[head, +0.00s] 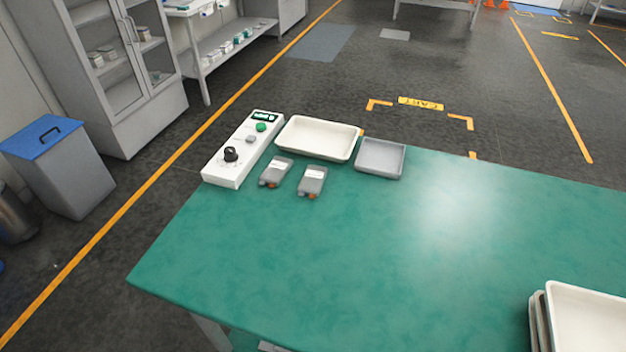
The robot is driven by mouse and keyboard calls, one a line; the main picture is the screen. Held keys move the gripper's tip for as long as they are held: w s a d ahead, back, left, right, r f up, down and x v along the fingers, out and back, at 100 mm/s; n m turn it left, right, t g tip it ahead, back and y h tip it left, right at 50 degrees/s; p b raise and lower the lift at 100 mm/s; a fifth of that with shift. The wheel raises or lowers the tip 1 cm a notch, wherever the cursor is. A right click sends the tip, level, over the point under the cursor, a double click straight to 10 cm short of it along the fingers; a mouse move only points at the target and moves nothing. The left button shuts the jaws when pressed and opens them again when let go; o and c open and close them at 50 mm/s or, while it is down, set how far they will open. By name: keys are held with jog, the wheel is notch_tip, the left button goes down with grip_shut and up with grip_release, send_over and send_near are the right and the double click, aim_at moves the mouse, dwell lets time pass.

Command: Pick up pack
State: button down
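Two small grey packs lie on the green table (400,250) near its far left corner. Each has a pale label on top and orange and dark ends toward the near side. The left pack (277,170) lies close to the white control box (240,155). The right pack (312,180) lies a short gap to its right. Both lie flat, just in front of the cream tray (318,138). My gripper is not in the head view, so its state does not show.
A shallow grey tray (381,158) stands right of the cream tray at the table's far edge. Stacked white trays (585,318) stand at the near right. The table's middle is clear. A bin with a blue lid (62,165) and a cabinet (110,80) stand on the floor at left.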

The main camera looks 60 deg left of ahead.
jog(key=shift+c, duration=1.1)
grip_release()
